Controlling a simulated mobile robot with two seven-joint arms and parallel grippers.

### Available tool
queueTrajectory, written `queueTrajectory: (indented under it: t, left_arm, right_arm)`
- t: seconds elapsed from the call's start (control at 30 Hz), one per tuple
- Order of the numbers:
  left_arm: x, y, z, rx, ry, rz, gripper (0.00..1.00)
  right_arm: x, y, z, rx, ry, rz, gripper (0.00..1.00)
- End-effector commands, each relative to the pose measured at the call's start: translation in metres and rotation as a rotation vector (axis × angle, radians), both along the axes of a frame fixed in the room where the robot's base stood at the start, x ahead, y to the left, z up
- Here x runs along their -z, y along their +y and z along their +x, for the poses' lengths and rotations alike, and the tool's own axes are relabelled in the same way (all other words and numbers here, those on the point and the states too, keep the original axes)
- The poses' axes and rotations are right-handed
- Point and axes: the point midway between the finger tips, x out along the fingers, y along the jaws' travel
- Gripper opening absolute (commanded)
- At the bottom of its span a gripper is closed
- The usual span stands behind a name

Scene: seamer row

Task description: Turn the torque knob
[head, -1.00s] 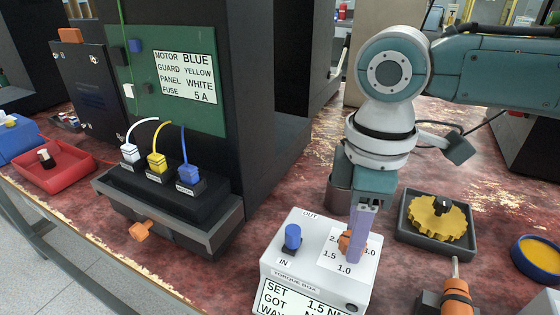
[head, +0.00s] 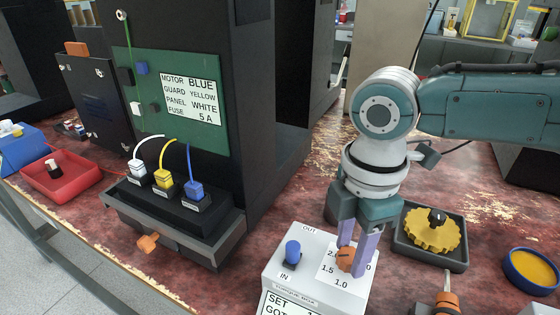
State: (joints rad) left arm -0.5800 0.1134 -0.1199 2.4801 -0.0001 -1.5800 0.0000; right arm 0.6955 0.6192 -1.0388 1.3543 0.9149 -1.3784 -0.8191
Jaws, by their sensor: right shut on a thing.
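The torque knob (head: 345,260) is an orange knob on top of the white torque box (head: 310,262), at the bottom middle of the head view. A dial with figures including 1.5 and 1.0 surrounds it. My right gripper (head: 352,257) points down at the knob, its two purple fingers shut on it. The fingers hide part of the knob and some dial figures. My left gripper is out of view.
A blue switch (head: 292,252) between IN and OUT stands left of the dial. A grey tray (head: 405,250) with a yellow gear (head: 434,236) lies right of the gripper. An orange-handled tool (head: 446,303) is in front. A black cabinet (head: 245,120) stands left.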

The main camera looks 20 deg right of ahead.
Motion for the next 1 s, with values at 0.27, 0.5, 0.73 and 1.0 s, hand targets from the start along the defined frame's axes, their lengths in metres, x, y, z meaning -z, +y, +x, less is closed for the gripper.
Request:
queueTrajectory:
  t: [0.27, 0.5, 0.73, 1.0]
  left_arm:
    - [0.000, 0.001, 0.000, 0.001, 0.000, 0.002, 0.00]
    - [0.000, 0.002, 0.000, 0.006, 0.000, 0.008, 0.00]
    - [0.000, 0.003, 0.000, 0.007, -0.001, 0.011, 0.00]
    - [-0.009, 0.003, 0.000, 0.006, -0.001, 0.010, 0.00]
  right_arm:
    - [-0.001, 0.001, 0.000, -0.001, 0.000, 0.003, 0.00]
    - [0.000, 0.001, 0.000, 0.000, 0.000, 0.002, 0.68]
    - [0.000, 0.000, 0.000, 0.001, 0.000, 0.001, 0.74]
    - [-0.026, 0.001, 0.000, -0.001, -0.002, 0.003, 0.74]
